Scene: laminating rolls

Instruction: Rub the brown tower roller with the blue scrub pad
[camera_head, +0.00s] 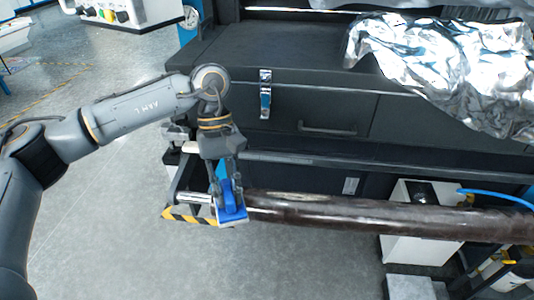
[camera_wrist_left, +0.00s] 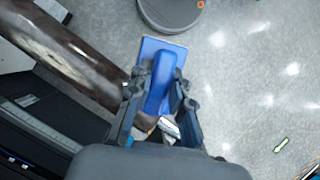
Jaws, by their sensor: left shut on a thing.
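The brown roller (camera_head: 370,213) lies level along the front of the dark machine and runs off to the right. It has a pale streak near its left end. The roller also crosses the upper left of the left wrist view (camera_wrist_left: 88,66). My left gripper (camera_head: 227,185) is shut on the handle of the blue scrub pad (camera_head: 232,213), at the roller's left end. In the left wrist view the pad (camera_wrist_left: 150,50) sticks out beyond the fingers, beside the roller's end. I cannot tell whether pad and roller touch. My right gripper is out of view.
The dark machine (camera_head: 300,65) stands behind the roller, with crumpled silver foil (camera_head: 450,60) on top. A yellow-black striped bracket (camera_head: 188,217) is beside the pad. A white box (camera_head: 415,245) stands under the roller at right. The floor in front is clear.

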